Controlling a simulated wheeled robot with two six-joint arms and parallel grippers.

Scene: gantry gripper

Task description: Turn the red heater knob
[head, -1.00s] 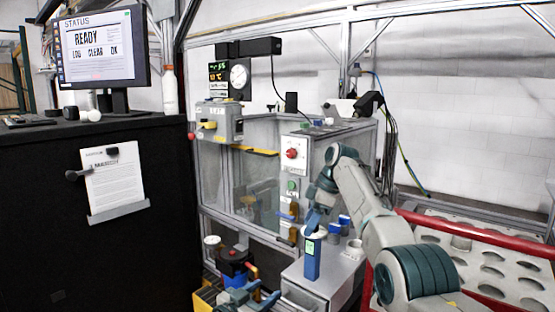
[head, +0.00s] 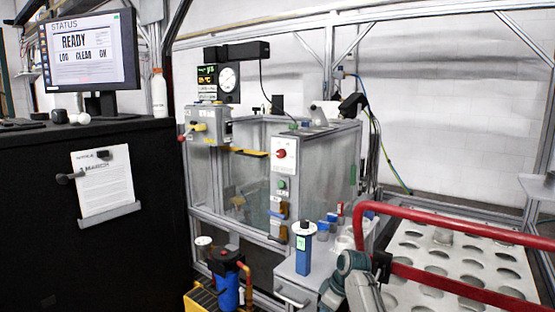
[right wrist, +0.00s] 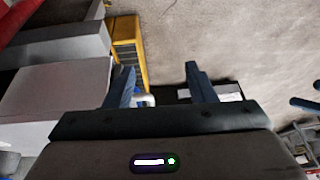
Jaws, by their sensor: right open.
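The red heater knob (head: 281,154) sits on a white plate at the top of the grey front post of the glass-walled enclosure (head: 330,165). A green button (head: 282,184) is below it. My right arm is low at the bottom of the head view, right of centre, well below the knob and apart from it. Its fingers are not clear there. In the right wrist view my right gripper (right wrist: 160,78) is open and empty, with two blue fingers over the floor. The knob is not in that view. My left gripper is not in view.
A blue device (head: 303,255) stands on the white cabinet below the enclosure. A red rail (head: 450,219) runs beside a tray with round holes (head: 410,262). A grey box with a yellow knob (head: 208,127) hangs at the enclosure's left. A black cabinet (head: 140,235) fills the left.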

